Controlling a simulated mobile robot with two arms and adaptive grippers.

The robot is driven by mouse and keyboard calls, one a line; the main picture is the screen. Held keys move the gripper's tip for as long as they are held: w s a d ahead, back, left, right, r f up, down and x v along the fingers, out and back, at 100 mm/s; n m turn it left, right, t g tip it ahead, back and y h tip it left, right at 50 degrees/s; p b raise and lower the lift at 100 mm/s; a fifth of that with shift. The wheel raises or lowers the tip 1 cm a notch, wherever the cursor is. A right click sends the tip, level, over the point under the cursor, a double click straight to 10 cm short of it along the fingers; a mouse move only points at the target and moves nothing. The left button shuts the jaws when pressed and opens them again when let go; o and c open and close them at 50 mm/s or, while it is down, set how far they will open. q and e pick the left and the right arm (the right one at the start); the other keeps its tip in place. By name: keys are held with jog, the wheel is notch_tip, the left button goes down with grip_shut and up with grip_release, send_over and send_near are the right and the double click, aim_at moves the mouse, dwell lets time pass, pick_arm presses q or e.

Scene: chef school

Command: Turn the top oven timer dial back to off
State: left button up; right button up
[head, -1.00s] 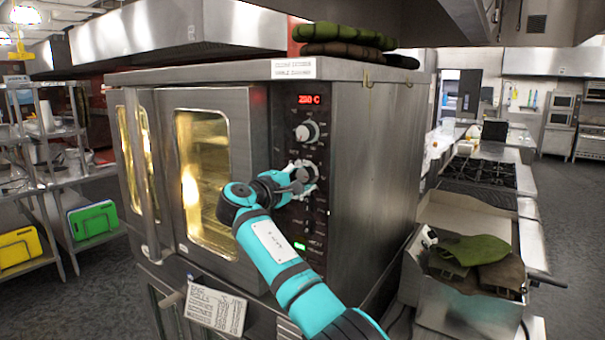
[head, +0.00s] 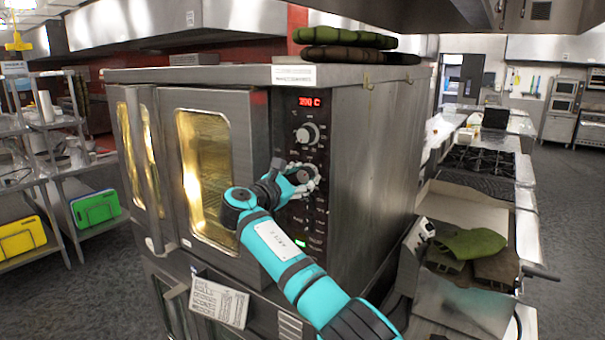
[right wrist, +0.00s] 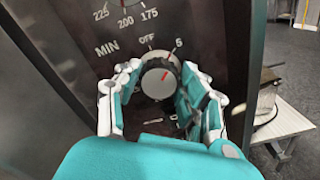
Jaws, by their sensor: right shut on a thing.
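The oven (head: 365,150) fills the middle of the head view, with a dark control panel on its front. The timer dial (right wrist: 158,80) is a grey round knob marked MIN, with OFF above it and 5 to its upper right. Its red mark points up and right, between OFF and 5, nearer the 5 side. My right gripper (right wrist: 150,92) is shut on this dial, a finger on each side. In the head view the right gripper (head: 300,176) covers most of the dial. My left gripper is not in view.
A temperature knob (head: 307,134) sits just above, under a lit red display (head: 310,102). The oven door (head: 213,165) is closed, left of the panel. A handwritten card (head: 219,303) hangs below it. Oven mitts (head: 470,243) lie at right.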

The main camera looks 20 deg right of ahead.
jog(key=n, duration=0.4)
jog(key=shift+r+n, duration=0.1)
jog(key=shift+n, duration=0.2)
jog(key=shift+w+n, duration=0.1)
jog(key=shift+n, duration=2.2)
jog(key=o, duration=1.2)
jog(key=shift+a, duration=0.2)
jog(key=v, duration=1.1)
jog(key=shift+s+a, duration=0.2)
jog(key=shift+s, duration=0.1)
